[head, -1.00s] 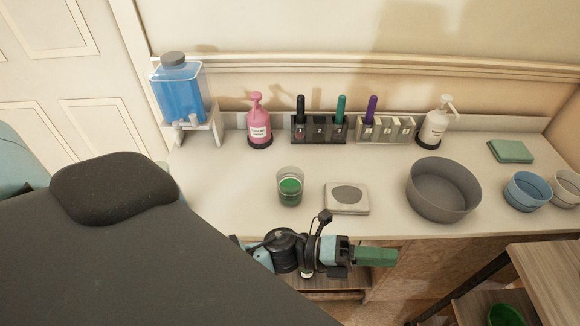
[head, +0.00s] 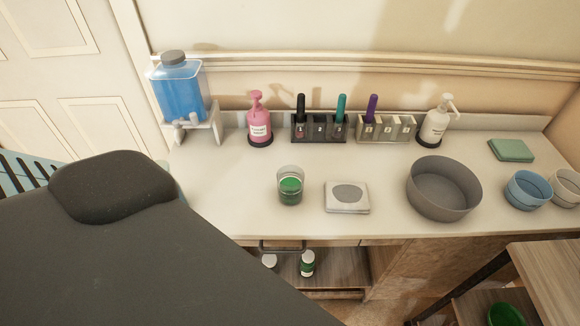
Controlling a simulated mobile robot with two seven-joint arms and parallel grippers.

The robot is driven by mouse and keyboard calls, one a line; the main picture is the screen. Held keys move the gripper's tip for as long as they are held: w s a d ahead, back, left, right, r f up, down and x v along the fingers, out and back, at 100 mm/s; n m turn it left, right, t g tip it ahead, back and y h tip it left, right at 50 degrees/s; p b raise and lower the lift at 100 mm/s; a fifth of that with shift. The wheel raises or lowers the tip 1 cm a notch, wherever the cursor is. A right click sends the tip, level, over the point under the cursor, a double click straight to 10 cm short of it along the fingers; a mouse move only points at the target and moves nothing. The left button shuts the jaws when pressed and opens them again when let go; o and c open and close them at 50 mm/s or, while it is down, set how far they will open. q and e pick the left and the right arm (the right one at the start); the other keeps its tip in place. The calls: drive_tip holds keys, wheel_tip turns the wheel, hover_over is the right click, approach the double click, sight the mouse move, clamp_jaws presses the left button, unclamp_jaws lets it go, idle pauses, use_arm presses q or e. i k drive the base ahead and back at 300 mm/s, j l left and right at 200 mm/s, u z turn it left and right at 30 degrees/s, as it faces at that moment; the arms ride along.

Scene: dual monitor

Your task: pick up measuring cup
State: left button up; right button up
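A clear cup with green contents (head: 290,187) stands upright on the white counter (head: 235,200), near its front edge. It is the thing that looks most like the measuring cup. A small light square device with a round grey top (head: 347,196) lies just right of it, apart from it. Neither of my grippers is in view, and nothing touches the cup.
Behind stand a blue dispenser (head: 182,98), a pink pump bottle (head: 258,120), numbered holders (head: 320,132) and a white pump bottle (head: 434,122). A grey bowl (head: 441,190) is to the right. A dark padded surface (head: 120,260) fills the lower left.

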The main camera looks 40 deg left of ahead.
sight(290, 179)
drive_tip(key=u, duration=1.75)
drive_tip(key=i+l, duration=0.2)
drive_tip(key=l, duration=0.15)
drive_tip(key=i+l, duration=0.15)
drive_tip(key=l, duration=0.2)
drive_tip(key=i+l, duration=0.2)
drive_tip(key=k+l, duration=0.15)
drive_tip(key=k, duration=0.25)
drive_tip(key=i, duration=0.4)
